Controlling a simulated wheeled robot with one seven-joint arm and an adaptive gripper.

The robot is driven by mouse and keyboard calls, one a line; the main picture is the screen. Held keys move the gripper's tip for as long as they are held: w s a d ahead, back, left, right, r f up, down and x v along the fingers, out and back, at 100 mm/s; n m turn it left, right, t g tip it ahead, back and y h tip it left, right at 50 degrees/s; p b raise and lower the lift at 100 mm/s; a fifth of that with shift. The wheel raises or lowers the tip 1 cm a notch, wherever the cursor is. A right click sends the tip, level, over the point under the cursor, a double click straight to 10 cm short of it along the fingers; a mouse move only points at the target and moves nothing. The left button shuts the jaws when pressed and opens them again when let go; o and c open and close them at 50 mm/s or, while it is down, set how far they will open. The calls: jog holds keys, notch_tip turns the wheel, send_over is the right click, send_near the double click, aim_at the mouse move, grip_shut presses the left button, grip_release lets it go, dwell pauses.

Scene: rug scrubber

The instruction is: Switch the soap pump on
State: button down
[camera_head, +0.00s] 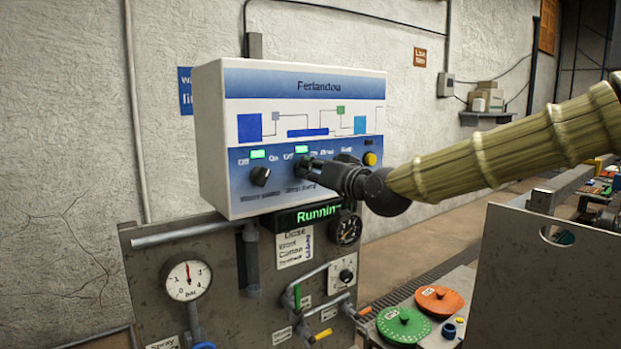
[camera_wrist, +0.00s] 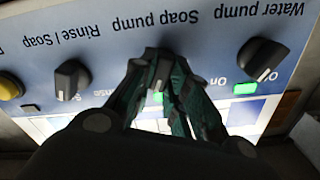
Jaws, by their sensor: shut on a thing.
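The white and blue control box (camera_head: 215,150) hangs above a grey panel. In the wrist view, upside down, the soap pump knob (camera_wrist: 165,65) is dark and sits under the label "Soap pump". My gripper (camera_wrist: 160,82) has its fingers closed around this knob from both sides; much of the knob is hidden. In the head view my gripper (camera_head: 306,168) reaches the box from the right and covers the knob. A green lamp (camera_head: 301,149) is lit above it. The knob's exact angle is hard to tell.
The water pump knob (camera_head: 260,176) is beside it, with a lit green lamp (camera_head: 258,154). On the other side are the rinse/soap knob (camera_wrist: 70,79) and a yellow button (camera_head: 370,159). A display (camera_head: 317,215) below reads "Running". A pressure gauge (camera_head: 187,280) is lower left.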

jog(key=shift+f+m+b, duration=0.15)
jog(key=shift+m+b, duration=0.15)
jog(key=shift+m, duration=0.2)
jog(key=c, duration=1.4)
grip_release()
jog(key=v, duration=1.2)
